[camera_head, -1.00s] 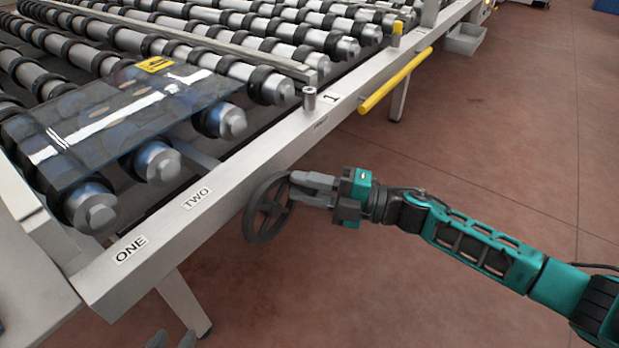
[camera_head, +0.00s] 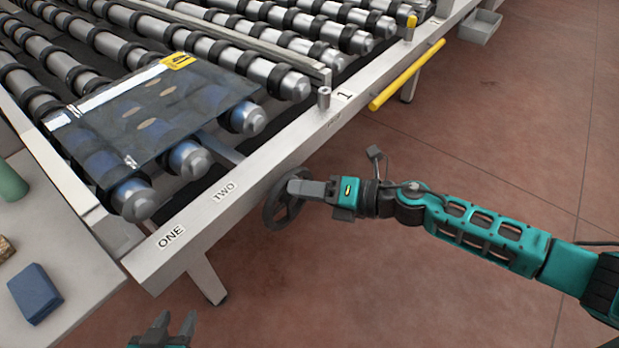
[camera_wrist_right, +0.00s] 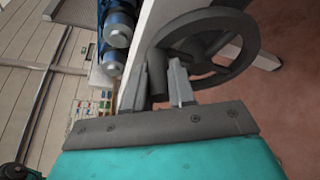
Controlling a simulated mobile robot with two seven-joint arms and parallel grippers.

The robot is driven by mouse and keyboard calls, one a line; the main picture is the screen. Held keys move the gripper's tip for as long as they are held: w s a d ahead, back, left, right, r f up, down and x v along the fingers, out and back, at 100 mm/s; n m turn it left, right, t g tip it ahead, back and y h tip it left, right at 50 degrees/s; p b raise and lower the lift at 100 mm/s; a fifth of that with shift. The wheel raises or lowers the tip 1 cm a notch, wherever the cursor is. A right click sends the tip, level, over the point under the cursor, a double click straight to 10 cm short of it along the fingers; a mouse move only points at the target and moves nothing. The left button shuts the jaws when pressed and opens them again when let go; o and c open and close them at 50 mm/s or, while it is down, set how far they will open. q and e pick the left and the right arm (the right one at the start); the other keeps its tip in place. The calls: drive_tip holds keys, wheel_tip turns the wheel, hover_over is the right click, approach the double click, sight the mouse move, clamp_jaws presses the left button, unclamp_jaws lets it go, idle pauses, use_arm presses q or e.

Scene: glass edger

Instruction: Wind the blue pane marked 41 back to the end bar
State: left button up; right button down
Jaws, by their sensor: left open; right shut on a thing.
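The blue see-through pane (camera_head: 150,115) lies on the rollers at the near left end of the table, with a yellow label (camera_head: 177,61) at its far right corner. I cannot read the label's number. A dark handwheel (camera_head: 283,199) sits on the side of the rail, right of the label TWO. My right gripper (camera_head: 305,188) is shut on the handwheel's grip; the wheel also shows in the right wrist view (camera_wrist_right: 240,40), with the knob between the fingers (camera_wrist_right: 165,85). My left gripper (camera_head: 165,328) is open and empty, low in the head view, below the rail.
A yellow bar (camera_head: 407,74) sticks out along the rail farther right. A side table (camera_head: 75,300) at left holds a blue block (camera_head: 35,293) and a green cylinder (camera_head: 10,183). The floor at right is clear.

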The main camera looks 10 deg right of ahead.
use_arm(q)
drive_tip(key=shift+d+r, duration=0.15)
drive_tip(key=shift+r, duration=0.35)
use_arm(e)
drive_tip(key=shift+a+r+n, duration=0.25)
drive_tip(key=shift+n, duration=0.05)
use_arm(q)
drive_tip(key=shift+w, duration=0.2)
use_arm(e)
drive_tip(key=c, duration=1.3)
unclamp_jaws()
drive_tip(key=o, duration=0.3)
drive_tip(key=shift+s+f, duration=0.1)
drive_tip(key=shift+f, duration=0.05)
drive_tip(key=shift+o, duration=0.2)
